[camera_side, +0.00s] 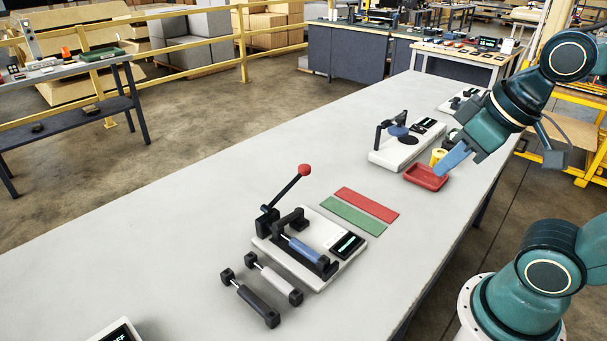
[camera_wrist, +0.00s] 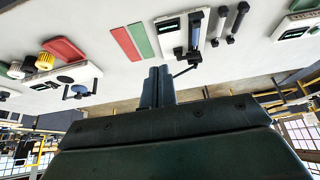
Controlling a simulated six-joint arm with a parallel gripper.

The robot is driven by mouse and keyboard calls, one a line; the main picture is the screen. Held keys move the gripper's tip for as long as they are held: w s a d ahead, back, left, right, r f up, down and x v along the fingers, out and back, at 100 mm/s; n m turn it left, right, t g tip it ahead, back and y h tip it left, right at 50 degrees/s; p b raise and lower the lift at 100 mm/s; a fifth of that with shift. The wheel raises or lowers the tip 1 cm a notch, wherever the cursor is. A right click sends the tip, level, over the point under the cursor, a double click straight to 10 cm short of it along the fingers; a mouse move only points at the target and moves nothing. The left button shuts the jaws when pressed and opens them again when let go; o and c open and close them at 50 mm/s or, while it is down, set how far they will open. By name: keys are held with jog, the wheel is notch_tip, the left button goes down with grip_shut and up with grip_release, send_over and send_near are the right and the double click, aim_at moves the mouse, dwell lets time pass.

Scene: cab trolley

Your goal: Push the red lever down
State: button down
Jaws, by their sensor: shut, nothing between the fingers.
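The red lever shows in the side view as a dark rod with a red ball knob (camera_side: 305,170). It is raised and slants up to the right from a black pivot on a white-based device (camera_side: 329,230). The device holds a blue cylinder (camera_side: 303,250) and a small display. My gripper (camera_side: 454,158) is shut and empty, well to the right of the lever, above the table near a red tray. In the wrist view its closed fingers (camera_wrist: 158,86) point toward the device; the lever's dark rod (camera_wrist: 186,71) shows beside them, and the knob cannot be made out.
Red (camera_side: 367,204) and green (camera_side: 352,216) strips lie between the device and the red tray (camera_side: 427,178). A second white-based device (camera_side: 404,148) stands behind the tray. Two loose cylinders (camera_side: 274,280) lie in front of the lever device.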

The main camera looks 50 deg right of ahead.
jog(key=w+r+g, duration=0.1)
jog(key=w+r, duration=0.3)
jog(key=w, duration=0.8)
jog(key=g, duration=0.1)
send_over(305, 165)
jog(key=s, duration=0.4)
jog(key=shift+s+x, duration=0.2)
jog(key=shift+x, duration=1)
jog(key=shift+f, duration=0.2)
jog(key=x, duration=0.8)
jog(key=s+x, duration=0.1)
jog(key=x, duration=0.3)
jog(key=shift+f, duration=0.95)
jog(key=shift+f, duration=0.1)
